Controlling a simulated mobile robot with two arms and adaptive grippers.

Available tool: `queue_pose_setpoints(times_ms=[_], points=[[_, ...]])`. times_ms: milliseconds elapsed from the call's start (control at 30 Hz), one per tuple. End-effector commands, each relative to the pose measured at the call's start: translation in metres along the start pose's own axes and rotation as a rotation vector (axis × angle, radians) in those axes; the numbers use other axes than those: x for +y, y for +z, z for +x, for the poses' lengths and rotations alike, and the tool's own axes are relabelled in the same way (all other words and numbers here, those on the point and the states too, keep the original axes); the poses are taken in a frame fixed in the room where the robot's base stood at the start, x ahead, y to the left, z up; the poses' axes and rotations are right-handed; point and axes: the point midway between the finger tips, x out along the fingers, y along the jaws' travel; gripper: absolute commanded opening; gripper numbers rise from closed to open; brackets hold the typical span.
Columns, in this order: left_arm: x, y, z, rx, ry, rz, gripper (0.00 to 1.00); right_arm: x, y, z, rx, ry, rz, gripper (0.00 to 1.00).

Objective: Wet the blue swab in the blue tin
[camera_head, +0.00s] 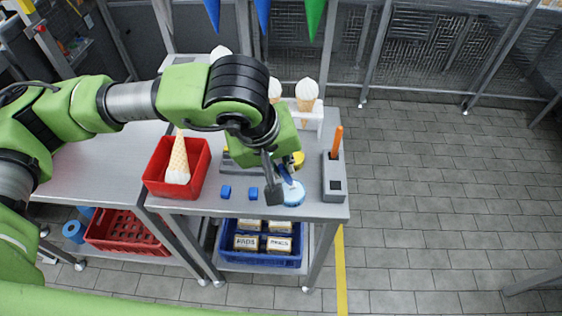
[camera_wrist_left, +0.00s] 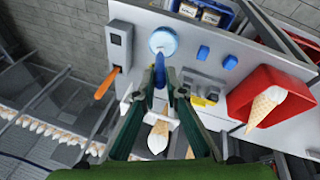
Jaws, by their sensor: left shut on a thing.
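My left gripper (camera_head: 279,184) is shut on the blue swab (camera_head: 287,174) above the front part of the grey table. The swab also shows between the fingers in the left wrist view (camera_wrist_left: 160,73). The blue tin (camera_head: 293,194) stands near the table's front edge, round with a pale blue top; it also shows in the left wrist view (camera_wrist_left: 163,41). The swab's far end points at the tin and overlaps its rim in the wrist view. I cannot tell whether it touches the inside. My right gripper is not in view.
A red bin (camera_head: 203,167) with an ice-cream cone (camera_head: 178,165) stands left. A grey holder (camera_head: 334,184) with an orange-handled tool (camera_head: 337,140) stands close right of the tin. Two small blue blocks (camera_head: 226,192) lie left of it. White-topped cones (camera_head: 306,94) stand in a rack behind.

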Motion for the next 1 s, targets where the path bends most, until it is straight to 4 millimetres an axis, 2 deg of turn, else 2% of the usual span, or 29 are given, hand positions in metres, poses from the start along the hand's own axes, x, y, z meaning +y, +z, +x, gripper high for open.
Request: queue_pose_setpoints(times_ms=[1000], points=[[-0.001,0.0009,0.0039,0.0,0.0,0.0,0.0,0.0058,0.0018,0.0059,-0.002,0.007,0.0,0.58]])
